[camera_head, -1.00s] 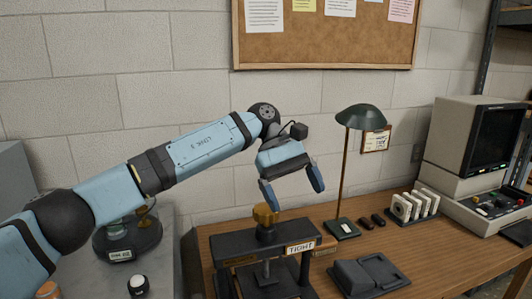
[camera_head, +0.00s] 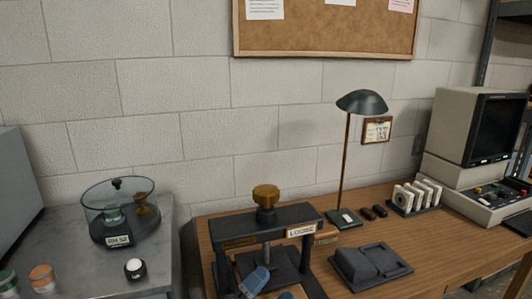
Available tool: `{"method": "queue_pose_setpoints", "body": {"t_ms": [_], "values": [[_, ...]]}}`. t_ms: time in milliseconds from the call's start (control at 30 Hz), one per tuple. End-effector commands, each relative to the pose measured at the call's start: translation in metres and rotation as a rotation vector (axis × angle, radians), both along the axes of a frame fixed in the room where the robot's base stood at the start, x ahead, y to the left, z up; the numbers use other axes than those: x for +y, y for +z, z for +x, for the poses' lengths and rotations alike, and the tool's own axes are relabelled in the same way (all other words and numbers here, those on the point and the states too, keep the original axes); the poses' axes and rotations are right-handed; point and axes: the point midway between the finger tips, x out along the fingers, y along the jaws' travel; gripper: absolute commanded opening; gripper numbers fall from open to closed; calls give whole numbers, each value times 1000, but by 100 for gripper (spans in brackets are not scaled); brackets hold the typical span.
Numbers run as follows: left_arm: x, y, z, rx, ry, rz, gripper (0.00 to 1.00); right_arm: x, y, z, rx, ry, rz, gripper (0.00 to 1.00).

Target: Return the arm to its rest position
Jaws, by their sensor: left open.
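My left gripper (camera_head: 272,287) shows only in part at the bottom edge of the head view. Its blue fingers are apart, low in front of the black screw press, with nothing seen between them. The rest of my left arm is out of the picture. The press (camera_head: 225,236) stands on the wooden table and has a brass knob (camera_head: 265,195) on top and a label reading LOOSE (camera_head: 301,230). Whether the fingers touch the press cannot be told. My right gripper is not in view.
A green lamp (camera_head: 362,103), a dark tray-like block (camera_head: 368,266), a rack of white discs (camera_head: 416,197) and a monitor console (camera_head: 478,133) stand on the wooden table (camera_head: 445,252). A glass desiccator (camera_head: 118,212) and small jars stand on the left grey bench. The space above the press is clear.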

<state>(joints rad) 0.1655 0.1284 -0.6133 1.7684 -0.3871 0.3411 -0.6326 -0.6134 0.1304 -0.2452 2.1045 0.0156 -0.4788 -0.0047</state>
Motion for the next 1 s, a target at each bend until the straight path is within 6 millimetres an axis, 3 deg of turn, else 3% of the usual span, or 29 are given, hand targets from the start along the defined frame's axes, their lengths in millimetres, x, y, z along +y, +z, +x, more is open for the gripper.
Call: {"method": "queue_pose_setpoints", "body": {"t_ms": [33,167,300,500,767,800,1000], "values": [[18,-30,-8,149,30,-52,94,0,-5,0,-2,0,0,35],[64,-95,-31,524,108,-195,94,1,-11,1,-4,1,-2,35],[111,-161,-72,890,197,-351,94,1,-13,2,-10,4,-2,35],[157,-223,-132,1248,309,-523,94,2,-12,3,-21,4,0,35],[198,-272,-208,1578,444,-695,94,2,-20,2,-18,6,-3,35],[196,-252,-204,1567,439,-692,94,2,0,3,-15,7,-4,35],[198,-220,-203,1564,445,-683,94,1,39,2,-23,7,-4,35]]}}
